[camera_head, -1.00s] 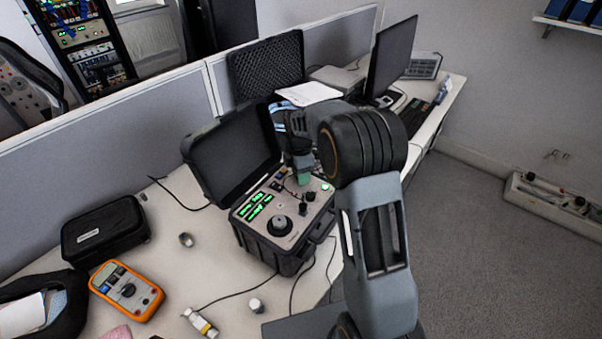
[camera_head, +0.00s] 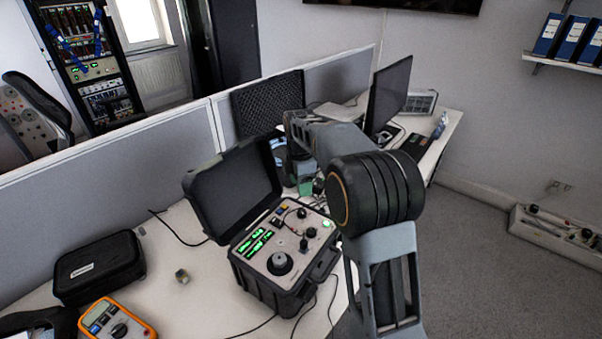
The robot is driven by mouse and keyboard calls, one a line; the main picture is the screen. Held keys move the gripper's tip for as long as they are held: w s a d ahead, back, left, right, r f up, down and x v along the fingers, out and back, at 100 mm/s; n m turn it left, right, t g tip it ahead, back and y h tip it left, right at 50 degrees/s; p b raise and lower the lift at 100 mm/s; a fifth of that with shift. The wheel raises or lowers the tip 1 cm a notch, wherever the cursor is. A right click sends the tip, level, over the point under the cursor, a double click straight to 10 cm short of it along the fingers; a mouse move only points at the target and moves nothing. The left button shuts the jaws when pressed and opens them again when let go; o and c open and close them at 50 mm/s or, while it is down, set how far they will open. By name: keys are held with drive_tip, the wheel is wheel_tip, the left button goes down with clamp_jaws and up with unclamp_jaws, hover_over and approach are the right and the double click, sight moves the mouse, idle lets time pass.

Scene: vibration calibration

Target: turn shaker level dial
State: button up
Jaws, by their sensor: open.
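The shaker unit is an open black case (camera_head: 268,296) on the desk, with its lid (camera_head: 228,186) raised at the back. Its pale panel (camera_head: 262,271) carries lit green displays (camera_head: 252,243), a large black dial (camera_head: 280,263) at the front and smaller dark knobs (camera_head: 311,232) toward the right. No label can be read, so I cannot tell which one is the level dial. My gripper (camera_head: 305,187) has green fingertips and is open. It hangs above and behind the panel's far right corner, apart from the dials, partly hidden by my arm.
A black zipped case (camera_head: 98,268) and an orange multimeter (camera_head: 117,321) lie at the left. A small metal cylinder (camera_head: 182,276) stands left of the shaker. A monitor (camera_head: 391,92) stands behind at the right. Cables run from the shaker's front. A grey partition (camera_head: 120,170) lines the back.

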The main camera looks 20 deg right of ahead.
drive_tip(key=shift+w+r, duration=0.1)
drive_tip(key=shift+r, duration=1.7)
drive_tip(key=s+f+m+t, duration=0.2)
drive_tip(key=s+m+t, duration=0.2)
drive_tip(key=s+m, duration=1.5)
drive_tip(key=s, duration=0.5)
drive_tip(key=shift+f, duration=0.35)
